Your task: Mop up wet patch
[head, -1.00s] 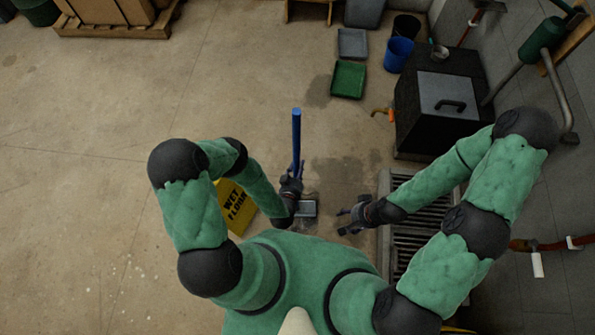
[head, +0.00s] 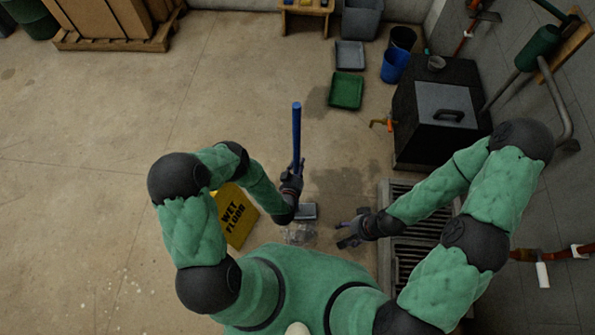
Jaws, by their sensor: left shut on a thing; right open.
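My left gripper (head: 291,184) is shut on the blue handle of a mop (head: 296,135), which stands roughly upright. A grey mop head (head: 306,211) shows at the floor just below and right of this gripper. A dark wet patch (head: 345,186) lies on the concrete to the right of the mop, between it and the radiator. A shiny, clear-looking wet area (head: 300,232) shows just below the mop head, partly hidden by my body. My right gripper (head: 343,232) is open and empty, low over the floor right of the mop head.
A ribbed radiator or grate (head: 405,262) lies under my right arm. A black box (head: 440,110), a blue bucket (head: 395,65) and a green tray (head: 346,90) are at the upper right.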

